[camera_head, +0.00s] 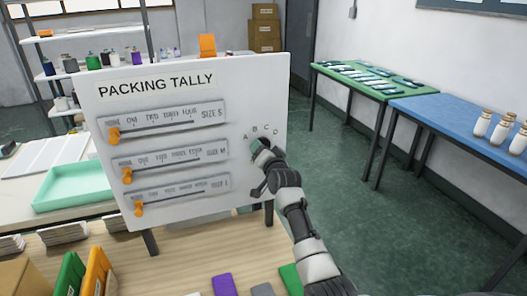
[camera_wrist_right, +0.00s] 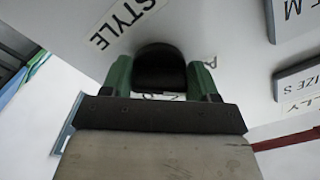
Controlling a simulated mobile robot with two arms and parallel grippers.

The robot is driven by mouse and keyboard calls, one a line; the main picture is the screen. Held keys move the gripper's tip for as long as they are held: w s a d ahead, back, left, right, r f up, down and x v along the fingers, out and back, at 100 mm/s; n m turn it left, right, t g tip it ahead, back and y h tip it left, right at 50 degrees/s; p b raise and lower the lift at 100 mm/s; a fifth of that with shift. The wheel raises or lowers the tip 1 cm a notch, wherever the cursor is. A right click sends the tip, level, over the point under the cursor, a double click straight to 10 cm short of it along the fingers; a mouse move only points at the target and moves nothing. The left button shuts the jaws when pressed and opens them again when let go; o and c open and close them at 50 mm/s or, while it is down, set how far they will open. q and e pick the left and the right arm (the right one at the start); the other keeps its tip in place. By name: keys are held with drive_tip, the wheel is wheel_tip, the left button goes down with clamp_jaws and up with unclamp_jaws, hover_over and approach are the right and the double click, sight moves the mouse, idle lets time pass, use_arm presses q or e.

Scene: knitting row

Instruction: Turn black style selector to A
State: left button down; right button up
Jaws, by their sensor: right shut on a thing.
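The black style selector (camera_wrist_right: 160,68) is a round dark knob on the white board, seen in the right wrist view between two green fingertips. My right gripper (camera_head: 262,148) is shut on it at the right side of the board. The word STYLE (camera_wrist_right: 125,22) shows beside the knob in the wrist view. My left gripper is not in view.
The white PACKING TALLY board (camera_head: 250,90) carries three sliders with orange knobs (camera_head: 114,136), all at their left ends. It stands over a wooden table (camera_head: 190,262). A mint tray (camera_head: 75,187) lies at left.

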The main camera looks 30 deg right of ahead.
drive_tip(key=shift+d+r+n, duration=0.1)
drive_tip(key=shift+r+n, duration=0.35)
drive_tip(key=shift+n, duration=0.15)
drive_tip(key=o, duration=0.7)
drive_tip(key=shift+f, duration=0.1)
drive_tip(key=shift+o, duration=1.1)
drive_tip(key=shift+w+f, duration=0.15)
drive_tip(key=shift+f, duration=0.1)
drive_tip(key=b+v, duration=0.1)
drive_tip(key=v, duration=0.9)
drive_tip(key=shift+s, duration=0.35)
drive_tip(key=shift+f, duration=0.1)
